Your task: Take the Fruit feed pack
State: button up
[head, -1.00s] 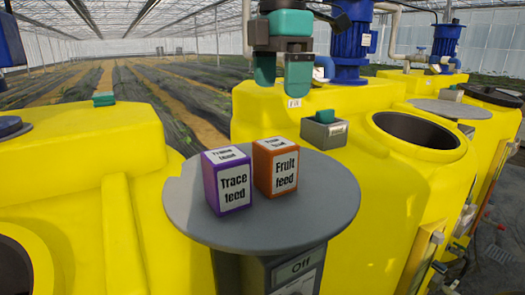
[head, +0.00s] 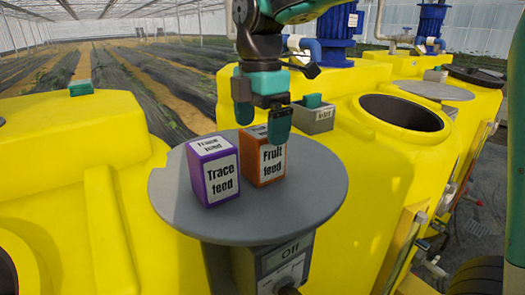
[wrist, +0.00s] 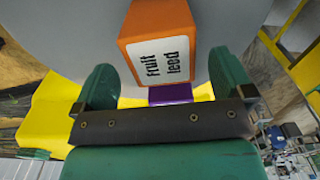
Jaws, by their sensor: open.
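The orange Fruit feed pack (head: 264,166) stands upright on a round grey table top (head: 310,205) in the head view, right of the purple Trace feed pack (head: 213,172). My gripper (head: 262,116) is above the Fruit feed pack, pointing down, with its fingers overlapping the pack's top in the picture. In the wrist view the Fruit feed pack (wrist: 165,55) lies ahead, between and beyond the two spread green fingers (wrist: 168,88). My gripper is open and empty. A strip of the purple pack (wrist: 170,94) shows behind it. Part of the Fruit feed pack's top is hidden by a finger.
The packs stand close together. Yellow tanks surround the table top, one with an open round hatch (head: 405,112). A grey inlet box (head: 312,118) with a teal top sits just behind the table. The table's right and front parts are clear.

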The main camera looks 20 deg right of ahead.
jog(key=shift+d+f+p, duration=0.15)
jog(key=shift+f+p, duration=0.5)
jog(key=shift+f, duration=1.7)
jog(key=shift+c, duration=0.2)
jog(key=c, duration=1.1)
jog(key=shift+c, duration=0.4)
jog(key=shift+r, duration=0.15)
